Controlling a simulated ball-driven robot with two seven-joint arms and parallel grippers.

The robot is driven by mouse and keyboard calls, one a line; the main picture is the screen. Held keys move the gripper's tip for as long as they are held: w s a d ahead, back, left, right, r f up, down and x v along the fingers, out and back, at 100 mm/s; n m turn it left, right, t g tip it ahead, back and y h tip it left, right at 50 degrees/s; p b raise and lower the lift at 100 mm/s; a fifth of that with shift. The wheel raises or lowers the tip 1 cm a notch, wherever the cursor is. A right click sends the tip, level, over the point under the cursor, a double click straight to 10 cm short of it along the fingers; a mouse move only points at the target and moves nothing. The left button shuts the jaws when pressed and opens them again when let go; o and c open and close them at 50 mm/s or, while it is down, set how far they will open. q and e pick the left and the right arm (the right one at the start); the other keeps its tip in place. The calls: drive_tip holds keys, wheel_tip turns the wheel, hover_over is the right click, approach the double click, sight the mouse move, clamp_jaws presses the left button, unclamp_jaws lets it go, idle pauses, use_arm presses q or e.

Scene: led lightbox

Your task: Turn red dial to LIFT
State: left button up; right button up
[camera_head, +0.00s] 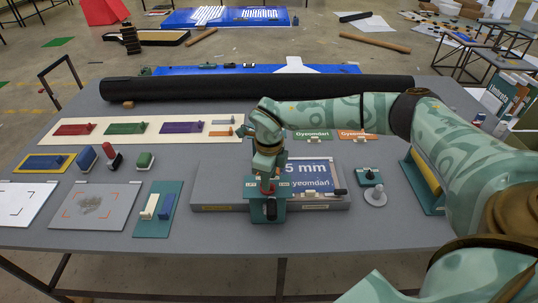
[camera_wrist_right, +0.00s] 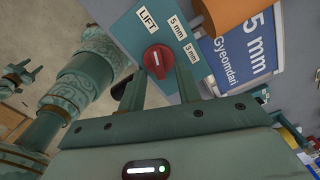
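The red dial (camera_wrist_right: 157,58) is round with a white mark and sits on a teal panel (camera_wrist_right: 122,30). A LIFT label (camera_wrist_right: 147,18) is on the panel, with a 5 mm label (camera_wrist_right: 178,25) and a 3 mm label (camera_wrist_right: 191,52) beside it. In the head view the panel (camera_head: 281,209) is at the front of a grey box, and the dial is mostly hidden. My right gripper (camera_wrist_right: 161,74) is at the dial, one finger on each side. The fingers look apart, with small gaps beside the dial; contact is unclear. My left gripper is not seen.
The grey lightbox (camera_head: 220,180) carries a blue "5 mm Gyeomdari" sign (camera_head: 312,172). A long black roll (camera_head: 250,87) lies along the back of the table. Several coloured blocks and plates lie to the left.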

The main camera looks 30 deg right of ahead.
wheel_tip(320, 180, up, 15)
drive_tip(key=shift+b, duration=0.3)
drive_tip(key=shift+f, duration=0.15)
